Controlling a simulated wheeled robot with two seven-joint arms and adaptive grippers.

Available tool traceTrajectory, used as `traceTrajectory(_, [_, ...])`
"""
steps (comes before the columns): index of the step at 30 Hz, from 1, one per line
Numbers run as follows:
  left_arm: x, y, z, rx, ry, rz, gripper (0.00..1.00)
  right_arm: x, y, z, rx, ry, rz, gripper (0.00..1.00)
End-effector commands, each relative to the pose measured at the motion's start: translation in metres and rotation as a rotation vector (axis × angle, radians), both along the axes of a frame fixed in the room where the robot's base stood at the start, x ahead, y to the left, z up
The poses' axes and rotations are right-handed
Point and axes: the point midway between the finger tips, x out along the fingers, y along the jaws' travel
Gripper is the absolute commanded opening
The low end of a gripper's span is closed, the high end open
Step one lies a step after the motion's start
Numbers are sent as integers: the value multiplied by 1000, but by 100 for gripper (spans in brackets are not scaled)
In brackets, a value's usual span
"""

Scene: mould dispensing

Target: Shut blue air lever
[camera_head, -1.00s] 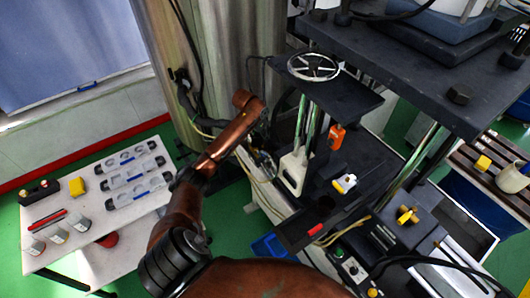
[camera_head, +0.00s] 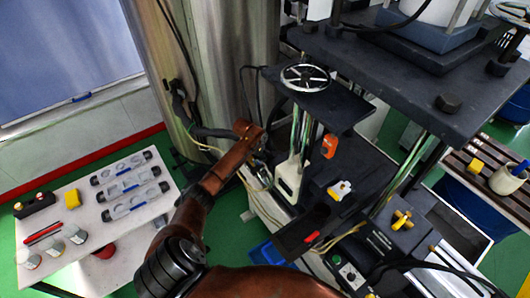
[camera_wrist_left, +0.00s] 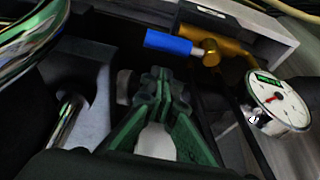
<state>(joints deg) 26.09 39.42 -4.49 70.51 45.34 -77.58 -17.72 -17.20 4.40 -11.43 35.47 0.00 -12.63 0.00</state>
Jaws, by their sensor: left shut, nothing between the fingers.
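The blue air lever (camera_wrist_left: 168,42) shows in the left wrist view as a short blue handle on a brass valve (camera_wrist_left: 208,52). It points left in the picture, lying roughly along the grey edge behind it. My left gripper (camera_wrist_left: 158,82) is shut and empty, with its green-sided fingers just below the lever in that picture; contact cannot be told. In the head view my left gripper (camera_head: 262,168) is small and dark beside the left side of the press. The lever cannot be made out in the head view. My right gripper is not in view.
A pressure gauge (camera_wrist_left: 280,105) sits right of the valve. A bright curved metal bar (camera_wrist_left: 30,45) is at the upper left there. In the head view, the press handwheel (camera_head: 305,77) is above my gripper, and a white side table (camera_head: 95,205) with moulds stands left.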

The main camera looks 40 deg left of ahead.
Motion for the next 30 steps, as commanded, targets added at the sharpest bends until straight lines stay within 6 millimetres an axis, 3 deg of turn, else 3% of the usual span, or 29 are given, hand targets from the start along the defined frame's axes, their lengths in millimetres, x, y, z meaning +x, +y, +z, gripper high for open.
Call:
traceTrajectory(7, [-17,5,-2,0,-1,0,0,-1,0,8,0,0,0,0])
traceTrajectory(30, [-20,4,-3,-2,-1,-66,0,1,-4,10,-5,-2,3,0])
